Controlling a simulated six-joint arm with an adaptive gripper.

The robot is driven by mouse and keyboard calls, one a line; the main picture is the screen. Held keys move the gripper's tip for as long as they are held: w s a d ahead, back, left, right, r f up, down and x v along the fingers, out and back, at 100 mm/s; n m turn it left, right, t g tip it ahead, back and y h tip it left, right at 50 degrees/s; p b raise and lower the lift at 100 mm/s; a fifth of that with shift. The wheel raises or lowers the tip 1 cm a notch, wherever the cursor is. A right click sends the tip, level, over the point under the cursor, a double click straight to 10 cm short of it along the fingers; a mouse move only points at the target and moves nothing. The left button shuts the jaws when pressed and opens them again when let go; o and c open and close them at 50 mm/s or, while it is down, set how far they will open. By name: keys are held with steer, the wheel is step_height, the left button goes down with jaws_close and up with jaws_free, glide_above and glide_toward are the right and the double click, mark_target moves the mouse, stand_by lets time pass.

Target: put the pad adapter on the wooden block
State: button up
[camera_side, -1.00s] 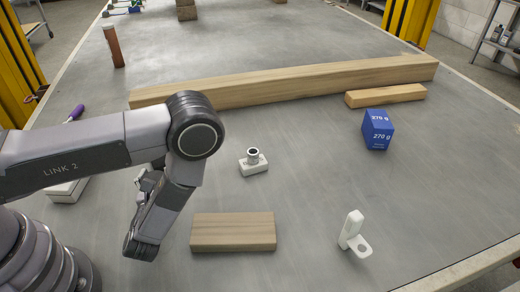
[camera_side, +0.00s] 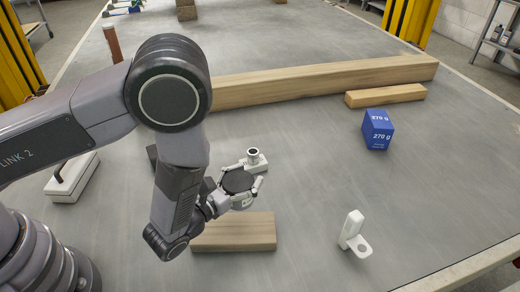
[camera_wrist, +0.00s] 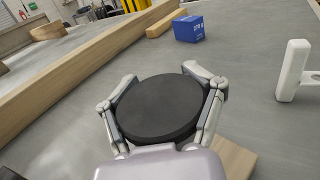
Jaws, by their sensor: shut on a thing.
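My gripper (camera_side: 238,189) is shut on the pad adapter (camera_side: 237,181), a round piece with a black disc on top and a lighter underside. In the wrist view, the black disc of the pad adapter (camera_wrist: 160,106) sits between the two fingers of my gripper (camera_wrist: 162,95). In the side view the adapter appears above and behind the near wooden block (camera_side: 240,234), apart from it. This block lies flat on the table, its left end partly hidden by my arm. A corner of the block (camera_wrist: 235,160) shows below right in the wrist view.
A white bracket (camera_side: 353,236) stands to the right. A blue 270 g block (camera_side: 377,130), a short wooden bar (camera_side: 386,95) and a long beam (camera_side: 320,82) lie farther back. A white box (camera_side: 72,178) is at left.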

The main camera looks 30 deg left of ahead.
steer(key=f, duration=0.1)
steer(key=d+f, duration=0.1)
steer(key=f, duration=0.1)
steer(key=shift+s+d+f+m+h, duration=0.15)
steer(key=shift+d+f+m+h, duration=0.15)
steer(key=shift+h, duration=0.1)
steer(key=shift+f, duration=2)
steer(key=o, duration=1.4)
steer(key=shift+f, duration=0.15)
steer(key=shift+c, duration=0.2)
